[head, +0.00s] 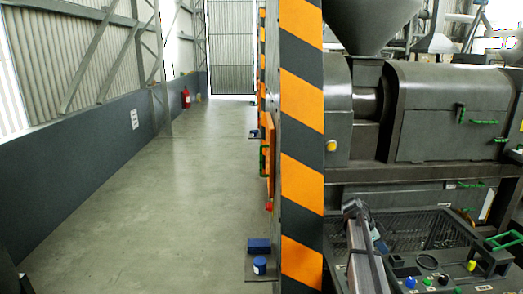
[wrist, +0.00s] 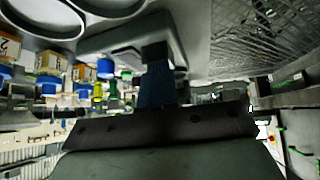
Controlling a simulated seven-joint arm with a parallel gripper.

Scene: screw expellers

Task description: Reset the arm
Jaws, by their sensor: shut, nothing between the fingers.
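My gripper (wrist: 157,52) shows in the wrist view, reaching up from a dark bar at the bottom of the picture. Its fingers are together as one dark narrow shape, with nothing seen between them. A grey surface lies behind the fingertips; I cannot tell the gap to it. In the head view the gripper is not clearly made out.
The head view shows a grey screw expeller (head: 447,110) with green handles, a mesh-topped panel (head: 435,232) with coloured buttons, and an orange-and-black striped post (head: 302,130). The aisle floor (head: 170,200) is clear.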

